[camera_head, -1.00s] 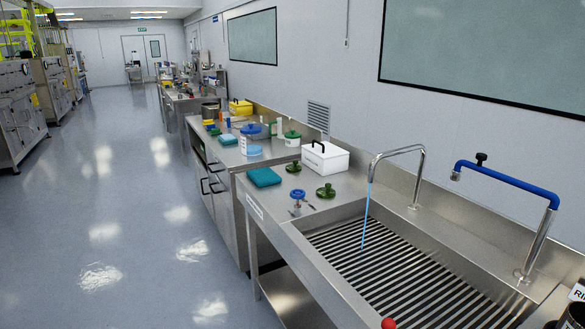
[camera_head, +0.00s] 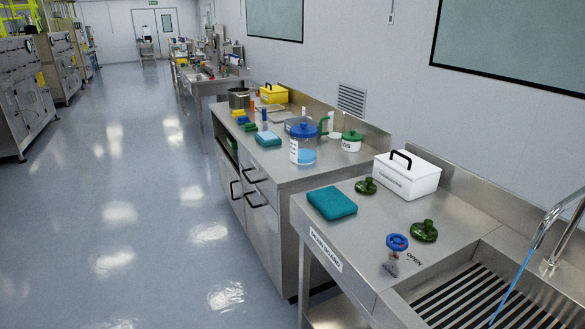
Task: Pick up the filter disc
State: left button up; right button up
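I cannot pick out a filter disc for certain. Two dark green knobbed pieces, one at the back (camera_head: 366,186) and one nearer the sink (camera_head: 424,231), lie on the steel counter (camera_head: 375,215). A small valve with a blue handwheel (camera_head: 397,242) stands in front of them, beside an "OPEN" marking. A white box with a black handle (camera_head: 407,176) sits behind, closed, so its inside is hidden. A folded teal cloth (camera_head: 332,203) lies at the counter's left. Neither of my grippers is in view.
The farther bench holds a blue-lidded jar (camera_head: 303,143), a green-lidded white pot (camera_head: 351,141) and a yellow box (camera_head: 273,93). Open floor (camera_head: 130,225) lies left.

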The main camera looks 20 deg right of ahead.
aim_at(366, 188)
jog(key=i+j+z, duration=0.1)
jog(key=i+z, duration=0.2)
jog(key=i, duration=0.25)
jog(key=i+j+z, duration=0.25)
jog(key=i, duration=0.3)
jog(key=i+j+z, duration=0.3)
jog(key=i, duration=0.2)
